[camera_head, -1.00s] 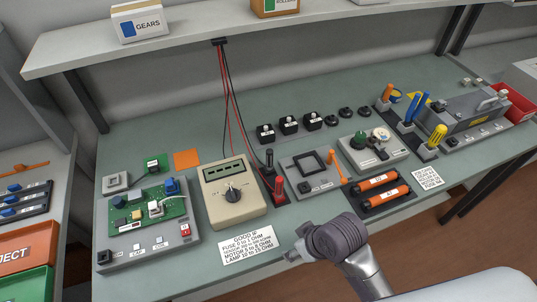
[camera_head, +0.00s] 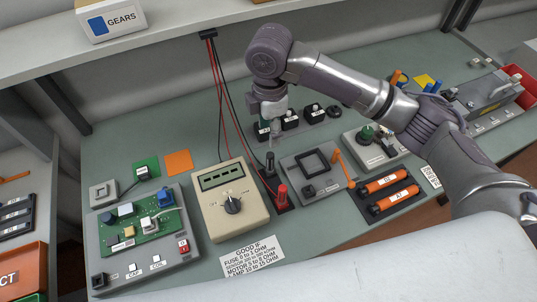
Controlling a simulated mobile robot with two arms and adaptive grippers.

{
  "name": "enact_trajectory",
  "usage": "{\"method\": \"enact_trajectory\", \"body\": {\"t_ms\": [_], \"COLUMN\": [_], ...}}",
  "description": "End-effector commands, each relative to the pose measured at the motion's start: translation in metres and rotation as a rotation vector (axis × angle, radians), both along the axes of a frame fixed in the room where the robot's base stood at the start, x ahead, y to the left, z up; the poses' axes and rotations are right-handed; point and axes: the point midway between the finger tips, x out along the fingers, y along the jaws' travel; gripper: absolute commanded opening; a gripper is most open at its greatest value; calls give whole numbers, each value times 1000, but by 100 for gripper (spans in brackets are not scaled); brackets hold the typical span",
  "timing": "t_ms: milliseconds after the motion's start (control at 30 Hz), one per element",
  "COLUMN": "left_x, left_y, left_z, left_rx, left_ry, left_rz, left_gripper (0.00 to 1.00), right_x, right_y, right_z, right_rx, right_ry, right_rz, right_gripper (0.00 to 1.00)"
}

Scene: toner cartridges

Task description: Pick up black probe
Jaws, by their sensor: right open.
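The black probe (camera_head: 270,167) stands upright in a dark holder beside the multimeter (camera_head: 246,211). The red probe (camera_head: 281,196) stands in the same holder, nearer to me. My right gripper (camera_head: 270,148) points down directly over the black probe, its fingertips at or just above the probe's top. It is open; the fingers are small here, and I cannot tell whether they surround the probe. My left gripper is not in view.
Red and black leads (camera_head: 219,100) hang from the shelf (camera_head: 180,40) just left of my gripper. A circuit board (camera_head: 142,228) lies left of the multimeter. A grey fixture (camera_head: 313,172) and orange cartridges (camera_head: 390,183) lie to the right. My right arm covers much of the back right.

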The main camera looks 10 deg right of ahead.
Motion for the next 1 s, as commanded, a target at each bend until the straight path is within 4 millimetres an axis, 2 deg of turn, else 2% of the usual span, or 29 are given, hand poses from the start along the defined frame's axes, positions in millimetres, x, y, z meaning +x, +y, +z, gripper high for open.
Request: {"method": "enact_trajectory", "body": {"t_ms": [100,267,400,667,800,1000], "left_x": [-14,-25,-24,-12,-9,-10], "left_y": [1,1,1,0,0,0], "left_z": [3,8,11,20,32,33], "left_rx": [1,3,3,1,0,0], "left_ry": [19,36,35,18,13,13], "left_rz": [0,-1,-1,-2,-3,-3], "left_gripper": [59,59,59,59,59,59], "right_x": [-1,-1,0,-1,-3,-2], "right_y": [-1,-1,-1,-2,-3,-3], "right_z": [-16,-49,-71,-90,-110,-132], "right_rx": [-5,-4,-4,-4,-4,-2], "right_ry": [6,5,2,2,3,0], "right_rz": [2,0,0,-1,0,1], "right_gripper": [52,52,52,52,52,52]}}
